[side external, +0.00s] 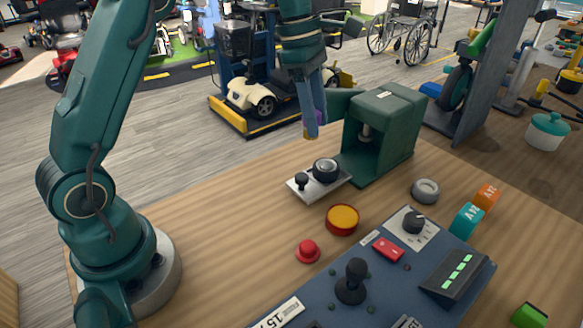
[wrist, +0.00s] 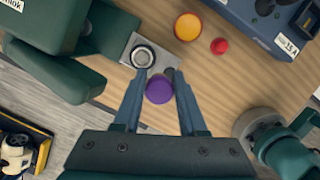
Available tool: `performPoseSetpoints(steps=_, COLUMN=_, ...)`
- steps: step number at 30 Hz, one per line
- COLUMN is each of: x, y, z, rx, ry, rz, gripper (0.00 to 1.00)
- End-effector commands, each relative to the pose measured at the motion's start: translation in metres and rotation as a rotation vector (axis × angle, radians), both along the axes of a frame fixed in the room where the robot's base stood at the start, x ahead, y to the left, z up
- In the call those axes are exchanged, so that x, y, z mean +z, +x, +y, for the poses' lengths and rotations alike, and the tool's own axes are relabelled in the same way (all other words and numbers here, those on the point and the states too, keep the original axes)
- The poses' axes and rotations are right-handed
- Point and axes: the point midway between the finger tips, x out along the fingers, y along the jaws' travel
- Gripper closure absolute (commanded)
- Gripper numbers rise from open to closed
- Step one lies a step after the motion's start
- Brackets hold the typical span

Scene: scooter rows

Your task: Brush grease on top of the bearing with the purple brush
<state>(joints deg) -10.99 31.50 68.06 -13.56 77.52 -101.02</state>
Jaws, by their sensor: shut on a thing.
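My gripper (side external: 312,112) is shut on the purple brush (side external: 320,122), with its tip pointing down. In the wrist view, the round purple end of the brush (wrist: 159,90) shows between the fingers of my gripper (wrist: 157,78). The bearing (side external: 325,167) is a dark ring on a small metal plate (side external: 325,188); it also shows in the wrist view (wrist: 143,56), just beyond the fingertips. The brush is held above the table and apart from the bearing. A round tin with an orange-yellow top (side external: 342,218), perhaps the grease, stands in front of the plate.
A green press-like housing (side external: 385,130) stands right behind the plate. A black knob (side external: 301,180) sits on the plate beside the bearing.

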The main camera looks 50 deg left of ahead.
Motion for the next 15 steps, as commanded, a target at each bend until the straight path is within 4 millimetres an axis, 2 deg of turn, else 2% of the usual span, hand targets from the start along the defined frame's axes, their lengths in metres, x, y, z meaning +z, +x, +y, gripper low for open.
performPoseSetpoints(steps=15, x=0.015, y=-0.061, z=0.01, rx=-1.064, ry=0.0, rz=0.001, gripper=1.0)
